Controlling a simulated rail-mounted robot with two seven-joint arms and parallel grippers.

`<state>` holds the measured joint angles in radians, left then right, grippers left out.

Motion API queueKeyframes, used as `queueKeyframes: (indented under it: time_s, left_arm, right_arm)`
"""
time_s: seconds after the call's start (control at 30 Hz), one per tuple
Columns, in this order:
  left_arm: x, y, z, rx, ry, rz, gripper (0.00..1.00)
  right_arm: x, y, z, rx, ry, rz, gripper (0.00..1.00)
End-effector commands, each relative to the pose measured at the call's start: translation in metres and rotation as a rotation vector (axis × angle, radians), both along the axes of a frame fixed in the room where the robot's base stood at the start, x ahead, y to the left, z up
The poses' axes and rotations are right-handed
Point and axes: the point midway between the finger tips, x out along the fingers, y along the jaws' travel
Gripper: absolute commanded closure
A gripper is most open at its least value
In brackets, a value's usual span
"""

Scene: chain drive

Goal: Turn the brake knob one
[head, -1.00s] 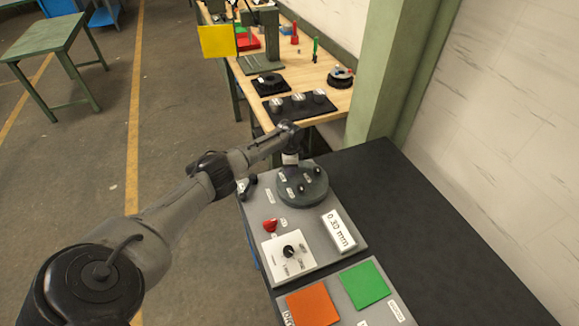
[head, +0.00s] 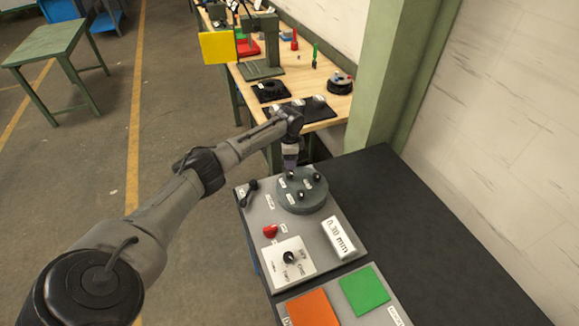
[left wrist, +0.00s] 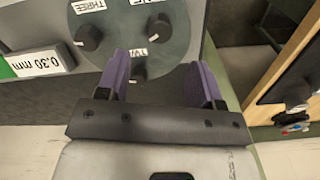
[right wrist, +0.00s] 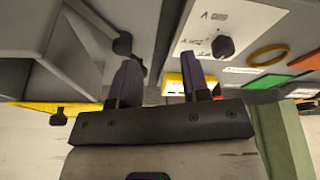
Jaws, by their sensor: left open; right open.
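A round grey disc (head: 314,205) on the panel carries three black knobs, with labels TWO and THREE legible in the left wrist view. Knob three (left wrist: 88,37) is on the left there, knob two (left wrist: 138,76) is lowest. The third knob (left wrist: 158,25), its label cut off at the top, is probably knob one; in the head view it is the far-left knob (head: 290,175). My left gripper (head: 290,163) is open and empty, pointing down at the disc's far edge. Its purple fingers (left wrist: 155,68) flank knob two in the picture; their height is unclear. My right gripper (right wrist: 162,78) is open and empty.
The panel also bears a red knob (head: 270,231), a white dial plate (head: 305,268), a 0.30 mm display (head: 339,238) and a black handle (head: 249,190). Orange (head: 312,308) and green (head: 364,290) pads lie nearer. A green pillar (head: 385,80) stands beyond. The dark tabletop at right is clear.

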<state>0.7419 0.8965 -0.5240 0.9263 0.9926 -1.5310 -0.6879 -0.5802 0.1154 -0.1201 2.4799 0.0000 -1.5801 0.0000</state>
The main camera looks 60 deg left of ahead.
Motion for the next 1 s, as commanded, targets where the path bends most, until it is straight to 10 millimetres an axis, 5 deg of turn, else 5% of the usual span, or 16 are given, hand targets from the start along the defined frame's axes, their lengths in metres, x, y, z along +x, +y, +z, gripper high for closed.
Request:
queueKeyframes:
  time_s: [0.4, 1.0]
  left_arm:
    - [0.0, 0.0, 0.053, 0.0, 0.0, 0.0, 0.4]
    - [0.0, 0.0, 0.058, 0.0, 0.0, 0.0, 0.4]
  right_arm:
    - [0.0, 0.0, 0.001, 0.0, 0.0, 0.0, 0.57]
    - [0.0, -0.003, 0.001, -0.009, 0.0, 0.006, 0.57]
